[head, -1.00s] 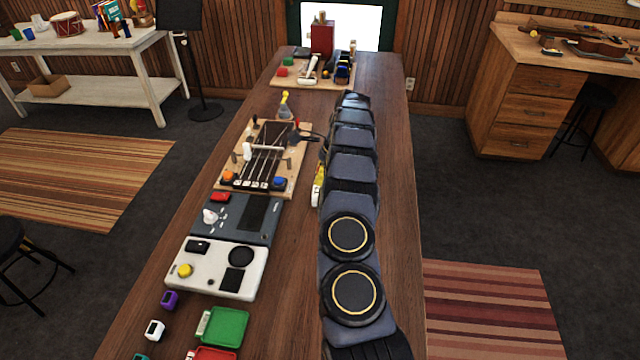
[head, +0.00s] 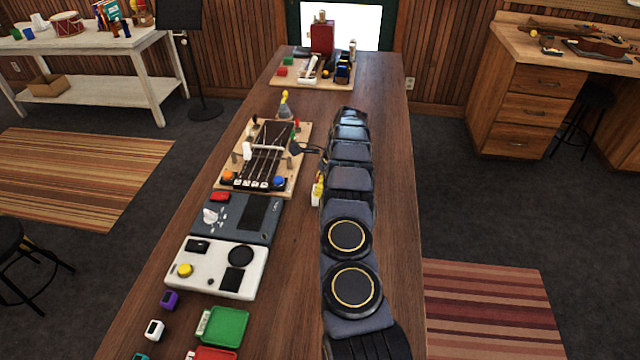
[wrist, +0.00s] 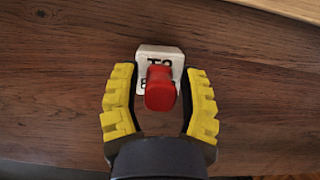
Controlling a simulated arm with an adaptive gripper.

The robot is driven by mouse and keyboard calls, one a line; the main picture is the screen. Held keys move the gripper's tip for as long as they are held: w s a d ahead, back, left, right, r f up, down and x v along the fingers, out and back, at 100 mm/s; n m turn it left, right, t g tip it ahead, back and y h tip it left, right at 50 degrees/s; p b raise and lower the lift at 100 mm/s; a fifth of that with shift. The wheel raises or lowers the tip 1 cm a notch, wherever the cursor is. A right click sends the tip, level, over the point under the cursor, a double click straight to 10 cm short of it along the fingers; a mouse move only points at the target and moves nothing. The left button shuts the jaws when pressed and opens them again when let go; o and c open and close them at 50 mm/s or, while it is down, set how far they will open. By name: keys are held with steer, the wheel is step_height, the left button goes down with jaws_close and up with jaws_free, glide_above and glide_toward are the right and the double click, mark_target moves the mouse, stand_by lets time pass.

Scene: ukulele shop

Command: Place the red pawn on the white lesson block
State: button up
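The red pawn (wrist: 160,92) shows in the wrist view between my gripper's yellow fingers. It overlaps the white lesson block (wrist: 147,52), a pale block with dark lettering, partly hidden by the pawn. The pawn appears to stand on the block, but contact between them is hidden. My gripper (wrist: 160,88) is open, with a gap on each side of the pawn. In the head view my gripper (head: 318,190) is low over the table, right of the stringed board. The pawn cannot be made out there.
The wooden table (head: 385,140) is clear right of my arm. The stringed board (head: 298,180) lies just left of my gripper. A grey device (head: 255,235) and a white device (head: 215,275) lie nearer. A board with several items (head: 300,82) is at the far end.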

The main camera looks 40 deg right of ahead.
steer(key=shift+r, duration=0.15)
steer(key=v, duration=1.2)
steer(key=s+a+r+n+g+y, duration=0.1)
steer(key=s+a+r+n, duration=0.1)
steer(key=a+r+n, duration=0.6)
steer(key=s+a+r+n, duration=0.15)
steer(key=a+r, duration=0.35)
steer(key=a, duration=0.7)
steer(key=s+a+r+n+g+h, duration=0.1)
steer(key=s+a+r+n, duration=0.1)
steer(key=s+a+n, duration=0.55)
steer(key=s+a+r+n+g, duration=0.1)
steer(key=s+a+r+n, duration=0.3)
steer(key=s, duration=0.6)
steer(key=s+f+n+h, duration=0.1)
steer(key=s+f+n, duration=0.1)
steer(key=s, duration=0.6)
steer(key=s+a+f+n+g+h, duration=0.1)
steer(key=s+f+n, duration=0.1)
steer(key=s, duration=0.5)
steer(key=shift+s+f+n, duration=0.35)
steer(key=shift+f+n, duration=0.05)
steer(key=shift+n, duration=0.4)
